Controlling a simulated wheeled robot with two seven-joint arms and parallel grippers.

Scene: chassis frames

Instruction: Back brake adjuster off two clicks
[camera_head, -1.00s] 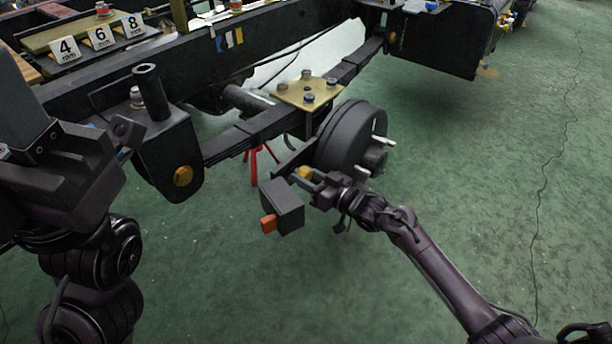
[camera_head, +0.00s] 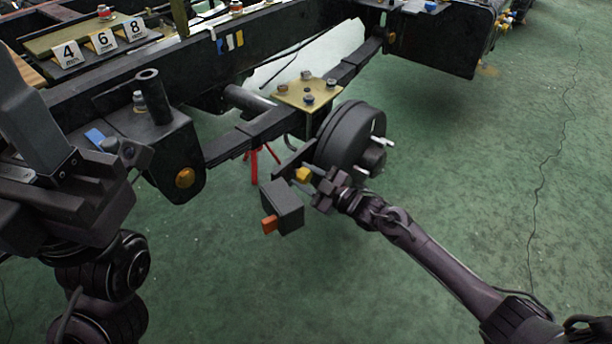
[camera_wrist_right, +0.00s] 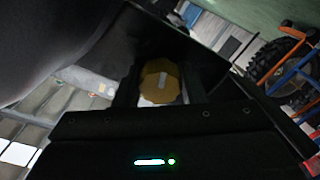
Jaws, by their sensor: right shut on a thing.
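The yellow brake adjuster knob (camera_head: 302,174) sits on a dark bracket below the black brake drum (camera_head: 340,140). My right gripper (camera_head: 312,178) is shut on the knob from the right, in front of the drum. In the right wrist view the faceted yellow knob (camera_wrist_right: 160,82), with a pale mark on its face, lies between the fingers. My left gripper (camera_head: 125,152) hangs at the left beside the spring hanger; its fingertips do not show clearly enough to tell their state.
A black box with an orange piece (camera_head: 283,207) hangs just left of the right gripper. The leaf spring and brass plate (camera_head: 309,91) lie above. The chassis rail (camera_head: 190,60) runs behind, with 4, 6 and 8 mm tags (camera_head: 102,40). The green floor at right is clear.

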